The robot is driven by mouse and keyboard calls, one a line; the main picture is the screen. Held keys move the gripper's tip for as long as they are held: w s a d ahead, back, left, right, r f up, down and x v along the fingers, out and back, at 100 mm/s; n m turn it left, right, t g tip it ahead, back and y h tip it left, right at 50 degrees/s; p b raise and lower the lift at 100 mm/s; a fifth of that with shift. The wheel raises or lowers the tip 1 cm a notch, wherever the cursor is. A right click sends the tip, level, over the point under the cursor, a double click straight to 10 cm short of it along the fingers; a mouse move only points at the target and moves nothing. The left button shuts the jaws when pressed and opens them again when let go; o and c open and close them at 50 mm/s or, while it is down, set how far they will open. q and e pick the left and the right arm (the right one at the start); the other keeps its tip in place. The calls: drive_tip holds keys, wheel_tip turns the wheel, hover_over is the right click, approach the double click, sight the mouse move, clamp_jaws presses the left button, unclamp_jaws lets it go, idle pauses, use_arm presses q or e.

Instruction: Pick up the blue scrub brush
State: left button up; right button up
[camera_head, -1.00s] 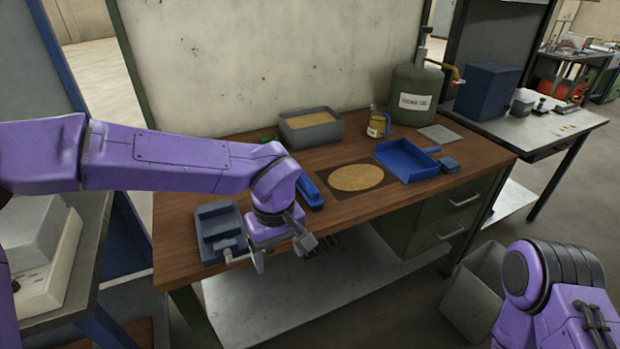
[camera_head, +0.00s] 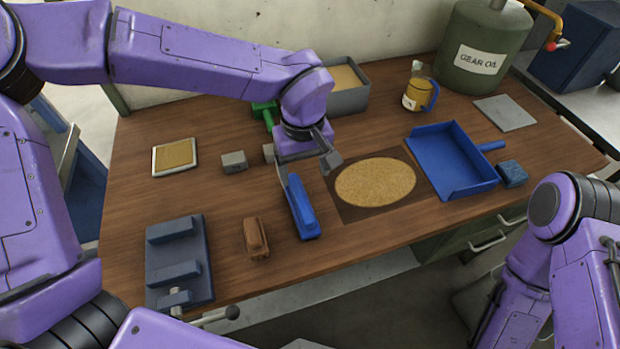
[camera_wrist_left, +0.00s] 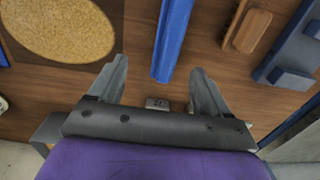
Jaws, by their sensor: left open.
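The blue scrub brush (camera_head: 302,210), a long narrow blue body with a raised grip, lies on the wooden bench left of a dark mat. My left gripper (camera_head: 308,166) is open and hangs over the brush's far end, partly hiding it. In the left wrist view the brush (camera_wrist_left: 174,35) runs lengthwise into the space between the two spread fingers (camera_wrist_left: 160,75). I cannot tell how far above it they are. My right arm shows at the lower right of the head view, but its gripper is out of frame.
A brown brush (camera_head: 256,238) and grey-blue fixture (camera_head: 178,235) lie to the left. The mat (camera_head: 345,210) bears a tan disc (camera_head: 375,182). A blue dustpan (camera_head: 443,147) and small blue block (camera_head: 511,173) are to the right. A grey bin (camera_head: 350,100) stands behind my gripper.

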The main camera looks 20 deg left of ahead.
sight(300, 197)
use_arm(q)
drive_tip(key=f, duration=0.1)
drive_tip(key=s+f, duration=0.1)
drive_tip(key=f, duration=0.1)
drive_tip(key=shift+s, duration=0.1)
drive_tip(key=shift+s+a+f+p, duration=0.25)
drive_tip(key=shift+s+f+p, duration=0.35)
drive_tip(key=shift+s+f, duration=0.55)
drive_tip(key=f, duration=0.1)
drive_tip(key=w+f, duration=0.1)
drive_tip(key=f, duration=0.1)
drive_tip(key=w+f, duration=0.1)
drive_tip(key=shift+w+f, duration=0.25)
drive_tip(key=shift+s+r, duration=0.2)
drive_tip(key=shift+s, duration=0.1)
drive_tip(key=shift+s+r, duration=0.15)
drive_tip(key=shift+s, duration=0.1)
drive_tip(key=c, duration=1)
drive_tip(key=shift+w, duration=0.1)
drive_tip(key=shift+c, duration=1.2)
use_arm(e)
drive_tip(key=shift+s+r, duration=0.85)
drive_tip(key=shift+s, duration=0.2)
